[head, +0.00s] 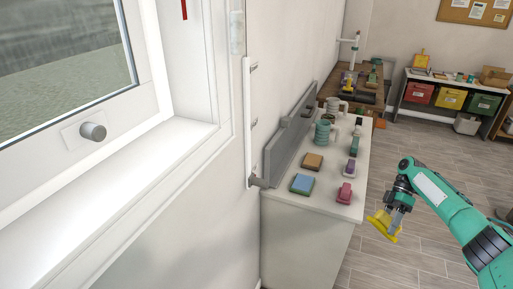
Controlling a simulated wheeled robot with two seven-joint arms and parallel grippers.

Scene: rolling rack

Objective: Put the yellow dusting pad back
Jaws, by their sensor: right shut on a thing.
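My right gripper (392,210) reaches in from the right and is shut on the yellow dusting pad (381,225). The pad is tilted and hangs over the floor, to the right of the white cabinet's near end in the picture. On the white cabinet top (329,186) sit a blue pad on a green base (302,184) and an orange-brown pad (312,161). A red-pink one (345,193) and a purple one (349,168) are near the right edge. My left gripper is out of view.
A grey upright panel (290,140) runs along the cabinet's wall side. Green ribbed objects (322,134) stand farther back. A window with a knob (93,131) fills the left. Red, yellow (451,99) and green bins stand far off. Wooden floor (420,145) is clear beyond my arm.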

